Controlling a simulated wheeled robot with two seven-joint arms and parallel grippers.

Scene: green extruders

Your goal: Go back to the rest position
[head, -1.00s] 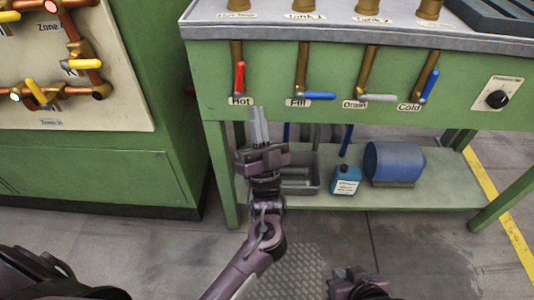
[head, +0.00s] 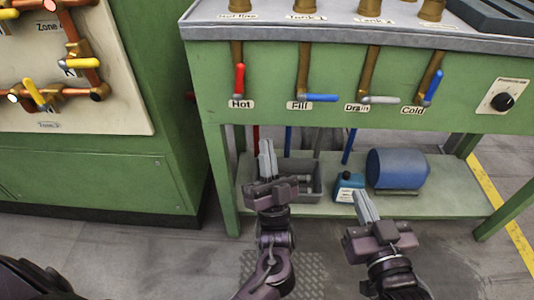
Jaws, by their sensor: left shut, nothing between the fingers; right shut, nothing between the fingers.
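My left gripper (head: 266,158) is in the lower middle of the head view, pointing up. It is shut and empty, in front of the green bench's lower shelf. My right gripper (head: 364,205) is to its right and lower, also shut and empty, its fingers tilted up and to the left. Neither gripper touches a valve. On the bench front, the red Hot handle (head: 240,78) stands upright. The blue Fill handle (head: 322,98) and the grey Drain handle (head: 385,100) lie level. The blue Cold handle (head: 433,87) is tilted upward.
The lower shelf (head: 440,199) holds a grey bin (head: 316,180), a blue bottle (head: 349,188) and a blue cylinder (head: 397,169). A green cabinet with a valve panel (head: 100,118) stands at left. Open floor (head: 180,255) lies in front, with a yellow line (head: 510,220) at right.

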